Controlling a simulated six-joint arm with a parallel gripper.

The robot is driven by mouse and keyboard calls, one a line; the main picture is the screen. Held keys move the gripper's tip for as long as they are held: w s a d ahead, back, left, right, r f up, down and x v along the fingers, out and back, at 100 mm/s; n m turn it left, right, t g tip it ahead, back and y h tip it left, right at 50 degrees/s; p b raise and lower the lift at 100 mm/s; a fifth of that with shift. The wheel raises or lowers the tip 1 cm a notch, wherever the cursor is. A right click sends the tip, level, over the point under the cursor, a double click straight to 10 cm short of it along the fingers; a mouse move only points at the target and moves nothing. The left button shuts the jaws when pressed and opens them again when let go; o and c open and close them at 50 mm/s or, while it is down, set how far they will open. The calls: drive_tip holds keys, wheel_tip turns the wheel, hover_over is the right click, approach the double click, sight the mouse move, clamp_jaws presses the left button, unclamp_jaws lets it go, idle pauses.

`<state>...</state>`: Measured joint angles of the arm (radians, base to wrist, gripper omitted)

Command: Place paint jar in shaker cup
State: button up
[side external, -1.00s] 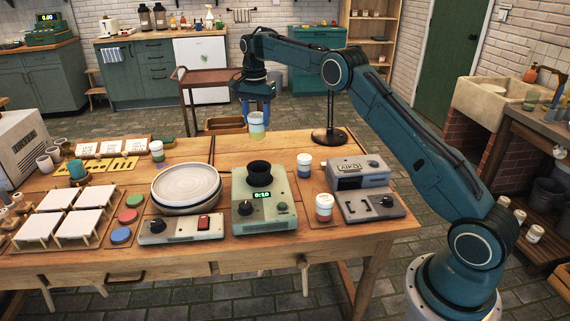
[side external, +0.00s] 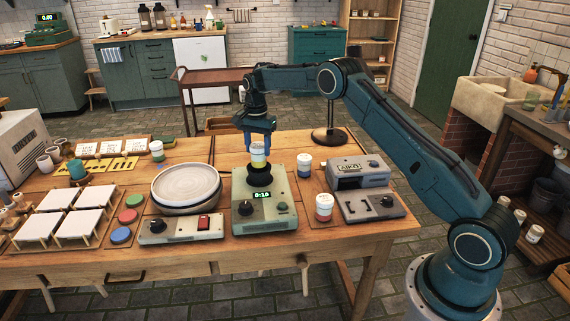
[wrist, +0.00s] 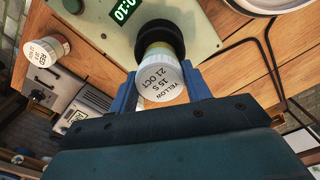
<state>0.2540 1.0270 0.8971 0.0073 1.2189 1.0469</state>
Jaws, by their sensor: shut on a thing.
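The yellow paint jar (side external: 259,161) has a white lid, which reads "YELLOW 15 S 21 OCT" in the wrist view (wrist: 160,80). My gripper (side external: 258,150) is shut on this jar and holds it upright. The shaker cup (side external: 260,176) is the black round cup on top of the pale green shaker machine (side external: 246,214), whose display reads 0:10. The jar is directly over the cup, with its lower end at or just above the cup's mouth. In the wrist view the black cup (wrist: 161,38) partly surrounds the jar's far end. I cannot tell whether the jar's base touches the cup's floor.
A blue jar (side external: 305,164) and a red jar (side external: 324,208) stand right of the shaker. A round plate on a turntable (side external: 186,185) stands to the left. A black lamp base (side external: 329,135) is behind.

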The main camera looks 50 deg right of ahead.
sight(259, 157)
drive_tip(key=shift+f, duration=2)
drive_tip(key=shift+f, duration=0.1)
drive_tip(key=o, duration=1)
drive_tip(key=shift+o, duration=0.2)
wheel_tip(259, 157, up, 12)
drive_tip(key=shift+f, duration=0.1)
drive_tip(key=shift+r, duration=0.2)
